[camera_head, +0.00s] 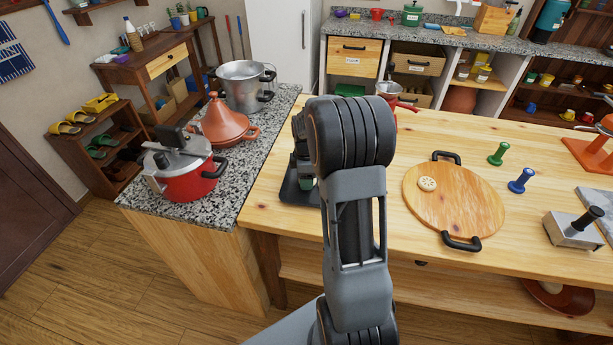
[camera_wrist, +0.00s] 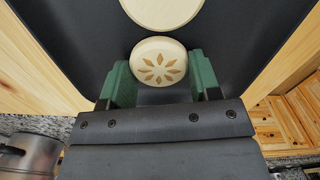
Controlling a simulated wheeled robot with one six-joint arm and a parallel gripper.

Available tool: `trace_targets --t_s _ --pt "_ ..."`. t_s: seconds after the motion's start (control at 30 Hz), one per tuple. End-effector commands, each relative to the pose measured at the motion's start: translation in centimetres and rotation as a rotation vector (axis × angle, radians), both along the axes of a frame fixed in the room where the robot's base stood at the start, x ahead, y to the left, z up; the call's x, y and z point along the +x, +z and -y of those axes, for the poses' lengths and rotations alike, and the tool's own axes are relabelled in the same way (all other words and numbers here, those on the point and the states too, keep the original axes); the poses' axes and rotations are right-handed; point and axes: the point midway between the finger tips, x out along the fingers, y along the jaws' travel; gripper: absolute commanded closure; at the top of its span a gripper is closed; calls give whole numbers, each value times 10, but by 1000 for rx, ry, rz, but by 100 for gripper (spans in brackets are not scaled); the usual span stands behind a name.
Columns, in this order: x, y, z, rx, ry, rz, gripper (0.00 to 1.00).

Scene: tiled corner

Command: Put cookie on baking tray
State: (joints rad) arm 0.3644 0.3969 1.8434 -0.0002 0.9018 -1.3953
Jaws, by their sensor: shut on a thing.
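A round cream cookie with a brown petal pattern (camera_wrist: 158,60) is between the green fingertips of my gripper (camera_wrist: 155,78) in the wrist view. My gripper is shut on it. The dark baking tray (camera_wrist: 85,20) lies below, and a plain cream round cookie (camera_wrist: 162,10) shows over it, cut off by the top edge. In the head view the tray (camera_head: 293,192) is mostly hidden behind my arm, and the held cookie is hidden too. I cannot tell whether the held cookie touches the tray. Another cookie (camera_head: 427,184) lies on the round wooden board (camera_head: 465,205).
A red pressure cooker (camera_head: 190,183), an orange tagine (camera_head: 224,124) and a steel pot (camera_head: 245,88) stand on the granite counter at left. Green (camera_head: 498,153) and blue (camera_head: 521,181) stamps stand right of the board. Bare wooden tabletop surrounds the board.

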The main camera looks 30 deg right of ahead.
Motion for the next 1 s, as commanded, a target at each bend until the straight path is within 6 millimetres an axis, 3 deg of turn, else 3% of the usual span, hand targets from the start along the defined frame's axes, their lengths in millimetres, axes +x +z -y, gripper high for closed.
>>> trace_targets --t_s 0.37,0.4,0.63,1.0 --pt "0 -5 0 0 0 0 66" --pt "0 -4 0 0 0 0 41" --pt "0 -3 0 0 0 0 19" --pt "1 5 0 -1 0 3 18"
